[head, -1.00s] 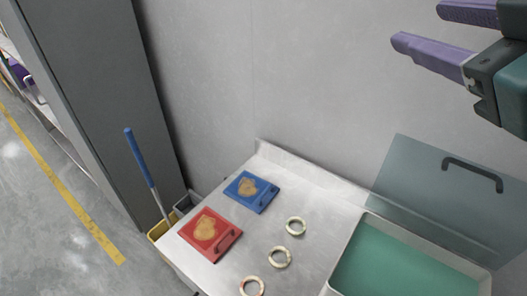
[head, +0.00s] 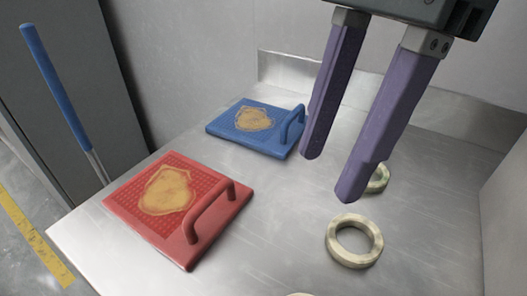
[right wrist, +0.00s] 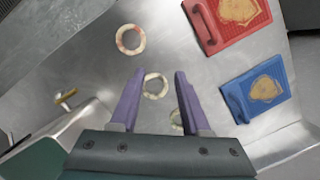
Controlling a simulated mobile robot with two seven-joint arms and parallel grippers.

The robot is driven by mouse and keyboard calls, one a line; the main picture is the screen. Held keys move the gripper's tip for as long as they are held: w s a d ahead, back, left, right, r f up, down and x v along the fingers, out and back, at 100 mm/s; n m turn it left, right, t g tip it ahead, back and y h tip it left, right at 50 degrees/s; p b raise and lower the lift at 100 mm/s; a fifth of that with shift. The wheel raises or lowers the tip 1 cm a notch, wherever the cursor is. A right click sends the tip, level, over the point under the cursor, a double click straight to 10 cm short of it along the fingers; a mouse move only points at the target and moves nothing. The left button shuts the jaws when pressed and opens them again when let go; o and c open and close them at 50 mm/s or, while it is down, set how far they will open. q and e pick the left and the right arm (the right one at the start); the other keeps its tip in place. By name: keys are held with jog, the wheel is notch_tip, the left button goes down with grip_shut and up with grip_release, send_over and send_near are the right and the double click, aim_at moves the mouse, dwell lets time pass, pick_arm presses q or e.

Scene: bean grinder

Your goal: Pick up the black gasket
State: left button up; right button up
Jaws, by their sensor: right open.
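No black gasket can be made out in either view. Several pale, mottled rings lie flat on the steel table. One ring (head: 354,262) lies just below my right gripper's fingertips in the head view. A second ring (head: 382,180) is partly hidden behind a finger. A third barely shows at the bottom edge; the right wrist view shows a reddish-marked ring (right wrist: 119,38) beyond the fingertips. My right gripper (head: 332,178) is open and empty above the table. In the right wrist view, a ring (right wrist: 155,97) appears between its fingers. My left gripper is not in view.
A red board (head: 150,222) and a blue board (head: 228,127), each with a handle and a tan patch, lie to the left on the table (head: 285,205). A blue-handled stick (head: 55,85) stands beyond the left edge. A green-lined container (right wrist: 35,160) shows in the right wrist view.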

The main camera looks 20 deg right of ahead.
jog(key=w+d+f+h+b, duration=0.1)
jog(key=w+d+f+h, duration=0.1)
jog(key=w+d, duration=0.15)
send_over(345, 217)
jog(key=shift+t+h, duration=0.3)
jog(key=f, duration=0.4)
jog(key=shift+w+a+f, duration=0.1)
jog(key=shift+w+f, duration=0.1)
jog(key=f, duration=0.5)
jog(key=shift+s+f, duration=0.2)
jog(key=shift+f, duration=0.05)
grip_shut()
